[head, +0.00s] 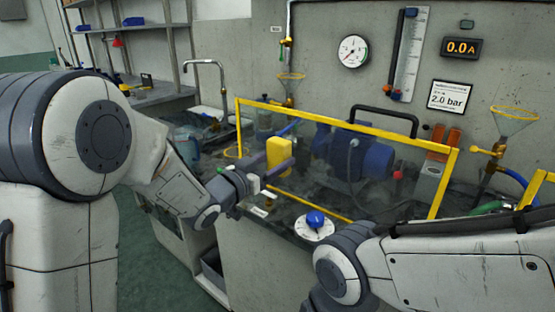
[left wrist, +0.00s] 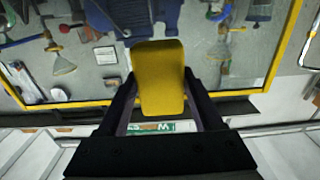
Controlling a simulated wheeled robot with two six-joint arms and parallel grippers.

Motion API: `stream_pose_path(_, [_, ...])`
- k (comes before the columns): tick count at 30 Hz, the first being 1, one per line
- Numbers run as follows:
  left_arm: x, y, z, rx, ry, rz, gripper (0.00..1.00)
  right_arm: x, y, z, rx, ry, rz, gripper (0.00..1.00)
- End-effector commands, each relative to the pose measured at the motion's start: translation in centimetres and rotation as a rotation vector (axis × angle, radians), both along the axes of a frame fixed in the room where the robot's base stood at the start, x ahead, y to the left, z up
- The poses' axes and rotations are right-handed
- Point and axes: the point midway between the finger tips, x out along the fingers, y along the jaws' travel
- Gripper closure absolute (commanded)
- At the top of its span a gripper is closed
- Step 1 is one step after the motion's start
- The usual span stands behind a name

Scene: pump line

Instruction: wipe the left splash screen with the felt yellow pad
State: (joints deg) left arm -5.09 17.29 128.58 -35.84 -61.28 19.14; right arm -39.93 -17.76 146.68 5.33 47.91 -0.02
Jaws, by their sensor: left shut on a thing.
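The left splash screen (head: 444,183) is a clear panel in a yellow frame, standing on the bench in front of the blue pump. Its frame also shows in the left wrist view (left wrist: 285,45). The felt yellow pad (head: 279,153) is upright in front of the screen's left part; it fills the middle of the left wrist view (left wrist: 162,80). My left gripper (head: 266,166) is shut on the pad, its fingers on either side of it. I cannot tell whether the pad touches the panel. My right arm comes in at lower right; its gripper is out of view.
A blue-knobbed white dial (head: 315,222) sits on the bench front, below the screen. The blue pump (head: 350,152) stands behind the panel. Another yellow frame (head: 535,188) is at the right edge. A tap (head: 205,64) rises behind my left arm.

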Motion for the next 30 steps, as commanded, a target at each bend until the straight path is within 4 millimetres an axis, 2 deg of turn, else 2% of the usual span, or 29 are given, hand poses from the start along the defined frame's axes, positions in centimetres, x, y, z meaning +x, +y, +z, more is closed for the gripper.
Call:
stream_pose_path(8, [-0.4, 0.4, 0.0, 0.001, 0.001, 0.001, 0.93, 0.0, 0.0, 0.0, 0.000, 0.000, 0.000, 0.55])
stream_pose_path(17, [-2.3, 1.7, 0.0, 0.000, 0.000, 0.001, 0.93, 0.0, 0.0, -0.2, 0.000, 0.000, 0.000, 0.55])
stream_pose_path(30, [-2.4, 1.7, 0.0, 0.000, 0.000, 0.000, 0.93, 0.0, 0.0, -0.2, 0.000, 0.000, 0.000, 0.55])
